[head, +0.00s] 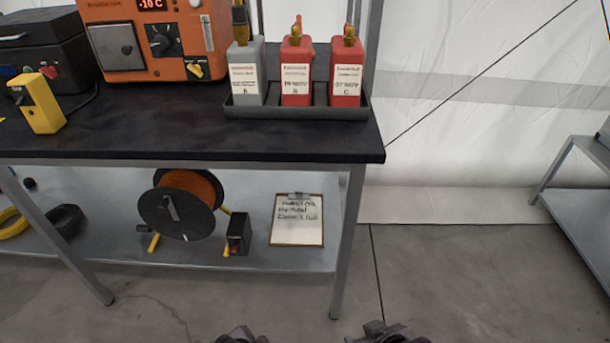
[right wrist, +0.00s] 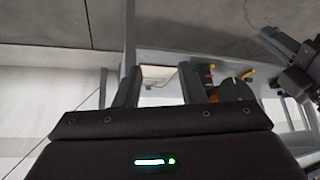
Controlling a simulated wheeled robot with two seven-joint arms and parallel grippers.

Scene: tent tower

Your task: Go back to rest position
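My right gripper (head: 392,332) shows at the bottom edge of the head view, low in front of the workbench. In the right wrist view its two fingers (right wrist: 158,85) stand apart with nothing held between them. My left gripper (head: 241,335) is only just inside the bottom edge of the head view. It also shows at the upper right of the right wrist view (right wrist: 290,62), where I cannot tell whether its fingers are apart. Both grippers are clear of the bench.
A black-topped workbench (head: 180,135) stands ahead, carrying an orange device (head: 190,25), a yellow tool (head: 42,105) and a tray (head: 300,112) of bottles. Its lower shelf holds a cable reel (head: 177,213) and a clipboard (head: 297,222). Bare floor (head: 450,275) lies at right.

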